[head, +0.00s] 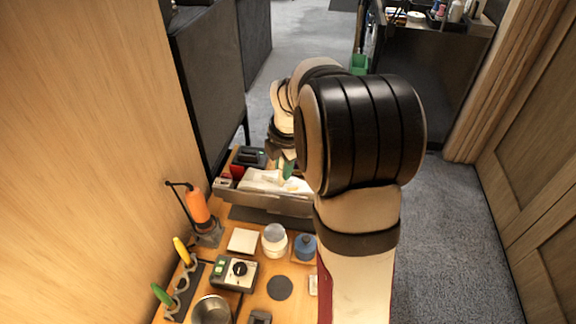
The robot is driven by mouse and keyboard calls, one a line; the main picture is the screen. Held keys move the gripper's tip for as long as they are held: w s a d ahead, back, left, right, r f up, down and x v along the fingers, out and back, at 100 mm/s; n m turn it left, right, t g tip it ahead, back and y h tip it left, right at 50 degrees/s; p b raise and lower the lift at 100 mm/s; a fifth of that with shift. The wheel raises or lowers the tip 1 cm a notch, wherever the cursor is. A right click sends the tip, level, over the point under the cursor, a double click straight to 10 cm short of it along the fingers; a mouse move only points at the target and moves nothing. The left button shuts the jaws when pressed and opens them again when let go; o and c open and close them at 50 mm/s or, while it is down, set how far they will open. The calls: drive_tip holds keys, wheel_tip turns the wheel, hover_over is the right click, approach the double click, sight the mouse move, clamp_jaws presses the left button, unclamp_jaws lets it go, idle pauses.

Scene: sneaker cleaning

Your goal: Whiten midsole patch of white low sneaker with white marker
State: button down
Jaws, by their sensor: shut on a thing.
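A white low sneaker (262,181) lies at the far end of the wooden bench, in a grey low-walled holder (263,202). My gripper (284,158) is above the sneaker and points down. It is shut on a slim green tool (288,169), whose lower end is at or just above the sneaker. I cannot tell whether they touch, or whether this tool is the white marker. My arm hides the sneaker's right part, and the midsole patch cannot be made out.
An orange-handled tool (198,207) stands in a holder at the left. Yellow (182,251) and green (162,295) handles rest in a rack. A white jar (274,240), blue pot (305,246), control box (236,271) and metal cup (211,311) stand nearer. A wooden wall closes the left.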

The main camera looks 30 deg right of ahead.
drive_tip(key=shift+w+a, duration=0.25)
drive_tip(key=shift+s+d, duration=0.85)
drive_tip(key=shift+w+a, duration=0.85)
drive_tip(key=shift+s+d, duration=0.8)
drive_tip(key=shift+d, duration=0.05)
drive_tip(key=shift+w+a, duration=0.8)
drive_tip(key=shift+a, duration=0.05)
drive_tip(key=shift+r, duration=0.95)
drive_tip(key=s+d, duration=0.2)
drive_tip(key=shift+s+d+f, duration=0.4)
drive_tip(key=shift+f, duration=0.4)
